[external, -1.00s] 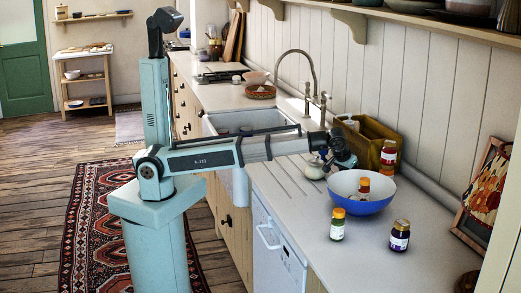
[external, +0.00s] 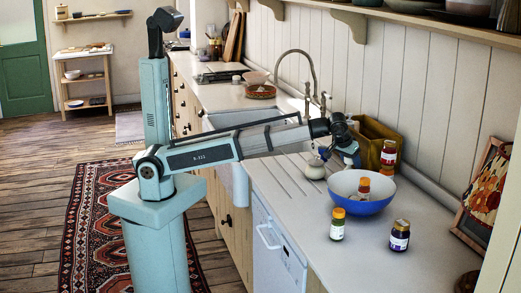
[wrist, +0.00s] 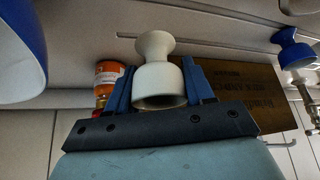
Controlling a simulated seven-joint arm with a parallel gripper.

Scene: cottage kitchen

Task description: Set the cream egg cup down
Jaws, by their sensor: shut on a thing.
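The cream egg cup (wrist: 155,82) is between the two blue fingers of my gripper (wrist: 157,70) in the wrist view, and the gripper is shut on it. Its flared foot is toward the top of that picture and its wider bowl end is nearest the palm. In the external view my gripper (external: 347,155) is above the worktop, just behind and left of the blue bowl (external: 369,206). I cannot make out the egg cup clearly there.
The bowl holds an orange-capped jar (external: 363,187). Two jars (external: 337,226) (external: 399,236) stand in front. A red-labelled jar (external: 388,153) stands by the wooden crate (external: 371,142). A small whitish pot (external: 315,170) is on the grooved drainer. The front worktop (external: 350,268) has bare room.

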